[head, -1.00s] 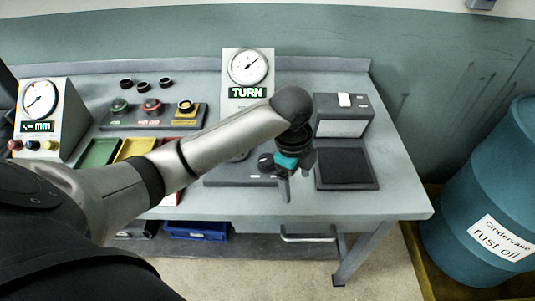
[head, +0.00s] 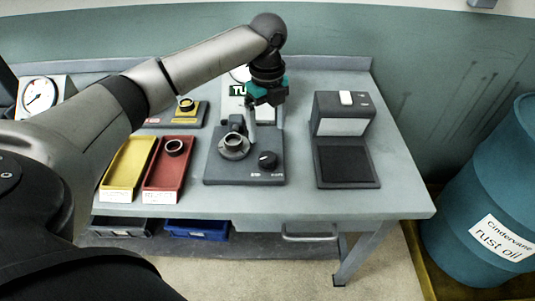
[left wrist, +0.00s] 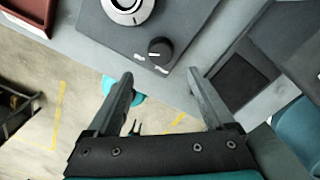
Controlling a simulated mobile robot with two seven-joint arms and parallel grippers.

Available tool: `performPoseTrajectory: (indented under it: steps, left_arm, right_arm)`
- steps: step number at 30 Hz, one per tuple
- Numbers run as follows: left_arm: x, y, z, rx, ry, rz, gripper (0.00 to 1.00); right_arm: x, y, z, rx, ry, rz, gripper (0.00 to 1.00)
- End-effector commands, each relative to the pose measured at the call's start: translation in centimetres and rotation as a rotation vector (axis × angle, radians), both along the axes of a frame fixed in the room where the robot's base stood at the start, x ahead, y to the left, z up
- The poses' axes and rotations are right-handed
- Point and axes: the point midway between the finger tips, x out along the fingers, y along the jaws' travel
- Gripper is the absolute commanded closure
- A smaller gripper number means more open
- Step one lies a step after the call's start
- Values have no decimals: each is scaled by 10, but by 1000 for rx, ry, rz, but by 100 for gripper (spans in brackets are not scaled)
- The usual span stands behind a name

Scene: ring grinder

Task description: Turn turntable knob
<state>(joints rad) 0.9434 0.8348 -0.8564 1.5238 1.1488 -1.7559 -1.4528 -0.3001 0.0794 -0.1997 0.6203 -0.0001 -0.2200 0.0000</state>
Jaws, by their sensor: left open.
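The black turntable knob (head: 267,160) sits at the front right of the dark grey turntable unit (head: 222,173); it also shows in the left wrist view (left wrist: 160,50). The round turntable (head: 233,146) with a ring-like metal top is left of and behind the knob. It is partly cut off in the left wrist view (left wrist: 127,8). My left gripper (head: 265,124) is open and empty, fingers pointing down. In the head view its fingertips show behind the knob; in the left wrist view the knob lies beyond the fingertips, between their lines, apart from them. My right gripper is not in view.
A dark box with a black pad (head: 347,165) stands right of the unit. Left are a red tray (head: 165,182) with a dark ring (head: 174,146) and a yellow tray (head: 124,170). A gauge panel with a green sign is behind my gripper, partly covered. The bench front right is clear.

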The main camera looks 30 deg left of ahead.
Motion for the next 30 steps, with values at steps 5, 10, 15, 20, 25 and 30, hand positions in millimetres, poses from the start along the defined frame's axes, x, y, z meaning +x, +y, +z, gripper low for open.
performPoseTrajectory:
  steps: [5, 10, 15, 20, 25, 30]
  left_arm:
    - [-1, 0, -43, 0, 3, 2, 13]
    - [-1, 0, -74, 1, 2, 1, 13]
    - [0, 0, -92, 1, 1, 1, 13]
    - [0, 0, -98, 1, -2, 1, 13]
    - [0, 0, -98, 1, -2, 1, 13]
    - [0, 0, -98, 1, -1, 1, 26]
  right_arm:
    - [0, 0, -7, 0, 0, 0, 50]
    - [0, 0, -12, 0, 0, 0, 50]
    - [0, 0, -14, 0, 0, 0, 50]
    - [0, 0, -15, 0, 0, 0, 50]
    - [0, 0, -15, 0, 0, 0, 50]
    - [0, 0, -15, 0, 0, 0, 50]
